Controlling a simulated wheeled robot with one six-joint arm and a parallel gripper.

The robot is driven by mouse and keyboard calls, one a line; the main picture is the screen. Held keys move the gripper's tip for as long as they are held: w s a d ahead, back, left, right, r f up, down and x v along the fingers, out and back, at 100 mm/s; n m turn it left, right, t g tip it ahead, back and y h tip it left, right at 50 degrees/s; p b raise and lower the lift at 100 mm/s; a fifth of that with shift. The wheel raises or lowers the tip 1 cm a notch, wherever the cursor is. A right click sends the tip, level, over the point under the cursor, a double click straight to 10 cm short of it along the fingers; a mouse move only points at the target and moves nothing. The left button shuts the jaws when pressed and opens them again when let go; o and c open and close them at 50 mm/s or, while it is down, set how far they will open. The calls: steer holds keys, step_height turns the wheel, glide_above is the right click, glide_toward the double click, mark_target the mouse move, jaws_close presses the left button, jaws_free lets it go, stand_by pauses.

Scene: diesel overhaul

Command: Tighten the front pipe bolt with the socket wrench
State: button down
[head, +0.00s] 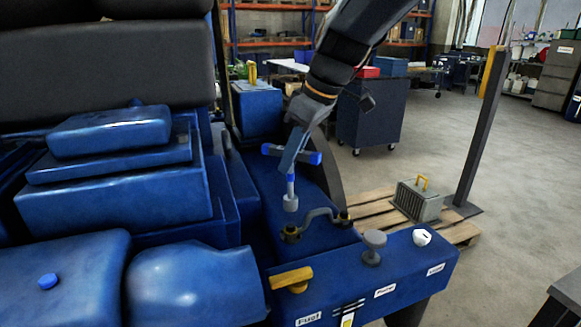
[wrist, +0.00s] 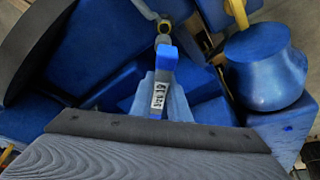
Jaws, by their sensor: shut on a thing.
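My gripper (head: 294,152) is shut on the blue handle of the socket wrench (head: 290,203). The wrench has a blue T-shaped handle and a grey socket that points down. In the wrist view the blue wrench (wrist: 166,57) shows beyond the fingers, with a white label on it. A curved grey pipe (head: 319,213) stands on the blue block below, with a fitting at each end. The front pipe bolt (head: 290,232) is at its nearer left end. The socket hangs above this bolt, apart from it. The exact alignment is hard to tell.
A yellow-brown handle (head: 291,278), a grey knob (head: 374,246) and a white part (head: 422,237) are on the labelled front ledge. Blue engine housings (head: 115,195) fill the left. A grey case (head: 418,201) sits on a pallet at right, near a dark post (head: 480,130).

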steer(key=n+g+b, duration=0.1)
steer(key=n, duration=0.1)
steer(key=n+b, duration=0.1)
steer(key=n, duration=0.2)
steer(key=shift+w+f+g+y, duration=0.1)
steer(key=shift+f+g+y, duration=0.3)
steer(key=n, duration=0.2)
steer(key=n+g, duration=0.1)
steer(key=shift+f+n+g+b, duration=0.2)
steer(key=shift+n+g+b, duration=0.1)
steer(key=shift+n+b, duration=0.1)
step_height(320, 180, down, 2)
steer(key=shift+f+b, duration=0.1)
steer(key=shift+b, duration=0.6)
steer(key=shift+f, duration=0.5)
steer(key=shift+f+b, duration=0.15)
steer(key=shift+b, duration=0.2)
